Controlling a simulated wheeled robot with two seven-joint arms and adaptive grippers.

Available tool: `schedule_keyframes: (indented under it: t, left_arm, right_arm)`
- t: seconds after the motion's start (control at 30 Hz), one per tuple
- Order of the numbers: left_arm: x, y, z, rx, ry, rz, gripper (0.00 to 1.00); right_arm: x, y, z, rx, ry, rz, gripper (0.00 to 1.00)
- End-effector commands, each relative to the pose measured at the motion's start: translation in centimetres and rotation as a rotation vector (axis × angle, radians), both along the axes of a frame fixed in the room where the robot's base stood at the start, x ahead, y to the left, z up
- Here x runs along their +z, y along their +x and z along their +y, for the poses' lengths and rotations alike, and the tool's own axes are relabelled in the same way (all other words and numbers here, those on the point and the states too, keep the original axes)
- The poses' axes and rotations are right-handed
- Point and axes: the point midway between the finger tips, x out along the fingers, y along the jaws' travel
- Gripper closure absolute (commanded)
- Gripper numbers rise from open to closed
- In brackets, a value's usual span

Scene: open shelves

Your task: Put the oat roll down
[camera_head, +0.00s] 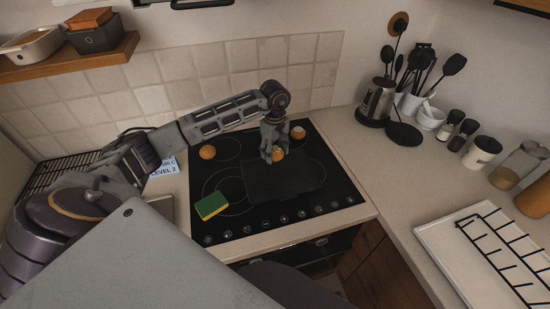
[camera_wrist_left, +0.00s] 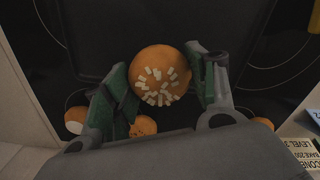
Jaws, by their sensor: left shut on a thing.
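The oat roll (camera_wrist_left: 160,75) is round and orange-brown, with pale flakes on top. In the head view a bit of it (camera_head: 278,153) shows at the fingers. My left gripper (camera_wrist_left: 163,84) is shut on it, one green-padded finger at each side. In the head view my left gripper (camera_head: 273,158) points down over the cooktop, at the back edge of a dark flat tray (camera_head: 295,178). Whether the roll touches anything below is hidden. My right gripper is not in view.
A green and yellow sponge (camera_head: 211,206) lies on the cooktop's front left. A printed card (camera_head: 166,166) is left of the cooktop. A kettle (camera_head: 376,101), utensils and jars stand along the right wall. A white tray with a black rack (camera_head: 440,240) is front right. The dark tray looks bare.

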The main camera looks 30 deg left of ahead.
Motion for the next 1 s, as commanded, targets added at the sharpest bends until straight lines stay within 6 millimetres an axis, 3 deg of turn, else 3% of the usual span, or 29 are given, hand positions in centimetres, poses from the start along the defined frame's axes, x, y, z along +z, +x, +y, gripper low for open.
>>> schedule_keyframes:
  t: [0.43,0.8,1.0]
  left_arm:
    - [-0.5,0.0,0.0,0.000,0.000,-0.001,0.66]
    - [-3.8,0.0,0.0,0.000,0.000,0.000,0.66]
    - [-4.0,0.0,0.0,-0.001,-0.001,-0.002,0.66]
  right_arm:
    - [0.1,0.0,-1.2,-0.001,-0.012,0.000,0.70]
    - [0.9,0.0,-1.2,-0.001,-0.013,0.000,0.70]
    - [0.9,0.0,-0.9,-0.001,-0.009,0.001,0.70]
